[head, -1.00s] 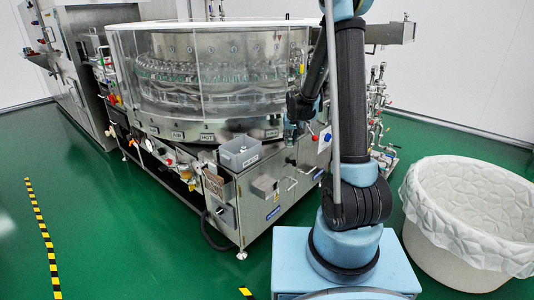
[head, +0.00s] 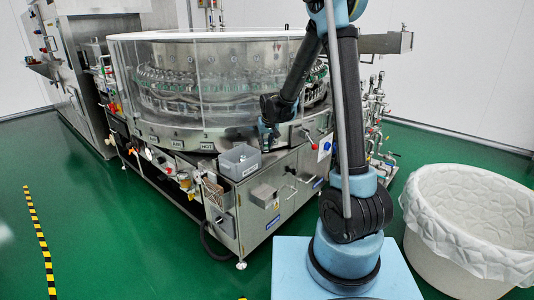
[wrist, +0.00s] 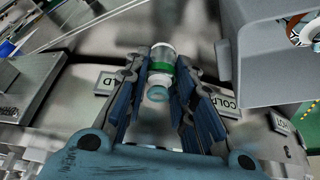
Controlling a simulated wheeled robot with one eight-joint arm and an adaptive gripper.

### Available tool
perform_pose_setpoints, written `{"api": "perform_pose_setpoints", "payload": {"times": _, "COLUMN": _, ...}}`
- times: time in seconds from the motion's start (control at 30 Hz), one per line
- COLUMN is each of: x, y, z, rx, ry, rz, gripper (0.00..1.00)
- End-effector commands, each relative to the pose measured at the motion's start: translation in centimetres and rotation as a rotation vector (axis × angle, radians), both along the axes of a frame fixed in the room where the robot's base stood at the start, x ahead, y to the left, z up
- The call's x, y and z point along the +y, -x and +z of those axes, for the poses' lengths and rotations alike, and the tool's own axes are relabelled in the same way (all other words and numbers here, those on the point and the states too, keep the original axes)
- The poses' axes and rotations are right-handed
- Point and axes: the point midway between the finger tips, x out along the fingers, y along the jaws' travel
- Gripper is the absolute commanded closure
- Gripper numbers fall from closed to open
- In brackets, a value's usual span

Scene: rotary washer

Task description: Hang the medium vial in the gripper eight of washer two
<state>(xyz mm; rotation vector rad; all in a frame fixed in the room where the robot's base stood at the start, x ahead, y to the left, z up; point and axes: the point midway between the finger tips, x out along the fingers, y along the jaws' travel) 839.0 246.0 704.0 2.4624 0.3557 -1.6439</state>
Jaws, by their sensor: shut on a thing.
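My gripper (head: 267,137) is at the front right of the round washer (head: 200,139), in front of its lower metal band. In the wrist view my gripper (wrist: 162,88) is closed on a small clear vial (wrist: 158,92) with a green band and a pale end. A ring of washer grippers (head: 185,82) holding several clear pieces runs behind the transparent cover. I cannot tell which is gripper eight. The washer's number is not readable.
A grey box (head: 239,161) is fixed to the washer's front and also fills the upper right of the wrist view (wrist: 280,50). A lined white bin (head: 465,220) stands at the right.

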Motion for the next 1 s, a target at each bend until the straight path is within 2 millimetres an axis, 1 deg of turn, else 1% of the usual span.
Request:
{"api": "perform_pose_setpoints", "payload": {"times": 0.2, "x": 0.1, "y": 0.0, "z": -2.5, "rx": 0.000, "ry": 0.000, "rz": 0.001, "gripper": 0.88}}
{"api": "perform_pose_setpoints", "payload": {"times": 0.33, "x": 0.1, "y": 0.0, "z": -3.7, "rx": 0.000, "ry": 0.000, "rz": 0.001, "gripper": 0.88}}
{"api": "perform_pose_setpoints", "payload": {"times": 0.43, "x": 0.1, "y": 0.1, "z": -4.1, "rx": 0.000, "ry": -0.001, "rz": 0.001, "gripper": 0.88}}
{"api": "perform_pose_setpoints", "payload": {"times": 0.77, "x": 0.1, "y": 0.1, "z": -4.3, "rx": 0.000, "ry": -0.001, "rz": 0.001, "gripper": 0.88}}
{"api": "perform_pose_setpoints", "payload": {"times": 0.8, "x": 0.1, "y": 0.1, "z": -4.3, "rx": 0.000, "ry": -0.001, "rz": 0.001, "gripper": 0.70}}
{"api": "perform_pose_setpoints", "payload": {"times": 0.87, "x": 0.1, "y": 0.1, "z": -4.3, "rx": 0.000, "ry": -0.001, "rz": 0.001, "gripper": 0.56}}
{"api": "perform_pose_setpoints", "payload": {"times": 1.0, "x": 0.1, "y": 0.1, "z": -4.2, "rx": 0.000, "ry": -0.001, "rz": 0.001, "gripper": 0.56}}
